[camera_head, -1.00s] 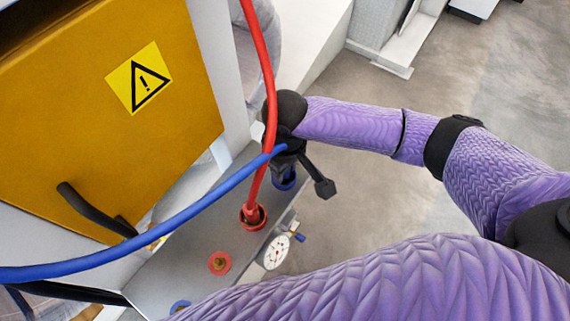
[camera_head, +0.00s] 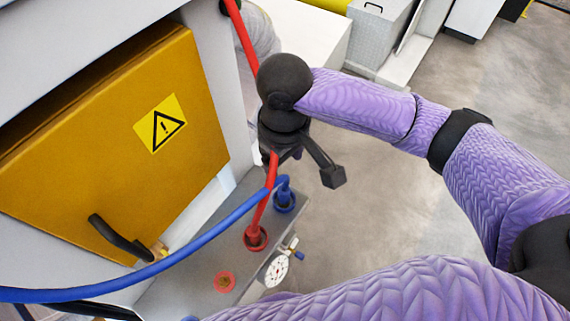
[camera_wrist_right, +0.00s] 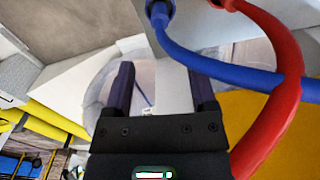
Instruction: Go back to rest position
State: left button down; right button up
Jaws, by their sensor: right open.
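My right gripper (camera_head: 282,145) is a black hand on a purple arm, above the grey panel (camera_head: 205,255). In the right wrist view its two fingers (camera_wrist_right: 161,90) stand apart with nothing between them. The blue hose (camera_head: 215,230) ends in the blue-ringed port (camera_head: 287,206) below the gripper, and the gripper is clear of it. The red hose (camera_head: 262,207) ends in a red-ringed port (camera_head: 256,240) and passes close by the gripper. Both hoses also show in the right wrist view, blue (camera_wrist_right: 215,66) and red (camera_wrist_right: 284,95). My left gripper is not in view.
A yellow cabinet door (camera_head: 110,150) with a warning sign and black handle (camera_head: 120,238) stands at the left. Open floor (camera_head: 365,220) lies to the right.

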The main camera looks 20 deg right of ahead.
dwell(0.3)
jog(key=s+a+f+t+y, duration=0.2)
jog(key=s+a+f+y, duration=0.2)
jog(key=s+a+f, duration=0.15)
jog(key=s+d+f+m+t+h, duration=0.1)
jog(key=s+d+f+m+h, duration=0.25)
jog(key=s+d, duration=0.6)
jog(key=s+d+f+g+b, duration=0.1)
jog(key=s+f, duration=0.2)
jog(key=f, duration=1)
jog(key=s+d+f+g+b, duration=0.1)
jog(key=s+d+f, duration=0.15)
jog(key=f, duration=0.95)
jog(key=s+d+f, duration=0.1)
jog(key=s+f, duration=0.4)
jog(key=s, duration=0.3)
jog(key=shift+f+h, duration=0.15)
jog(key=shift+h, duration=0.2)
jog(key=shift+d, duration=0.1)
